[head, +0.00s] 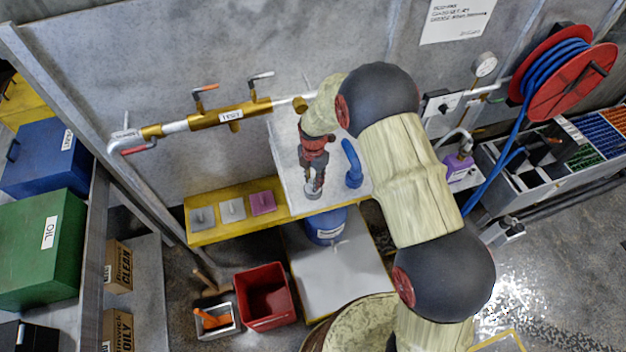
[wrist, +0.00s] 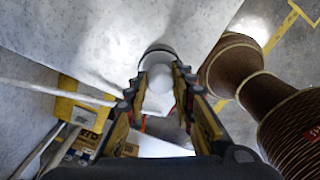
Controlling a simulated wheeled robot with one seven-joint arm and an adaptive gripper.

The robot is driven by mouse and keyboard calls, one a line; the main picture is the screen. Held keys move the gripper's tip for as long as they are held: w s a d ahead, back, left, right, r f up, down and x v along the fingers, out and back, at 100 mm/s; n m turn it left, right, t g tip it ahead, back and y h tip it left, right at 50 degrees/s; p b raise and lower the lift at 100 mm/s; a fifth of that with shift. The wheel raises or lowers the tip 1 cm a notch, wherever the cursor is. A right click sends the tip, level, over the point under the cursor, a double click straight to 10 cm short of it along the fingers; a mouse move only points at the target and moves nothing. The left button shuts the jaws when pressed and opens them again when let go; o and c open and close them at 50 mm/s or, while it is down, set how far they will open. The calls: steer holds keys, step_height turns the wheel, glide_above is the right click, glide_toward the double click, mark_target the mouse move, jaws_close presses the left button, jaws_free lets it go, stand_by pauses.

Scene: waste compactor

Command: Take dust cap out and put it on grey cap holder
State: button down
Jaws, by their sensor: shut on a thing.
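The dust cap (head: 313,192) is a small pale grey round piece at the tips of my gripper (head: 315,183). My gripper is shut on it, pointing down over the light panel right of the yellow ledge. In the wrist view, the cap (wrist: 159,78) shows as a pale round shape between the two fingers (wrist: 160,88). Whether it touches anything below cannot be told. On the yellow ledge, to the left of my gripper, sit a grey cap holder (head: 202,218), a paler grey-white holder (head: 232,210) and a purple holder (head: 263,203), each a square plate.
A blue bent pipe (head: 352,166) stands close to the right of my gripper. A brass pipe (head: 230,116) with valve levers runs along the wall above the yellow ledge (head: 205,237). A red bin (head: 265,295) and a blue container (head: 327,227) are below.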

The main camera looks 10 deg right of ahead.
steer(key=c, duration=1.4)
jaws_free()
steer(key=shift+o, duration=1.1)
steer(key=shift+r, duration=0.1)
steer(key=shift+r+p, duration=1.7)
steer(key=shift+r, duration=1.75)
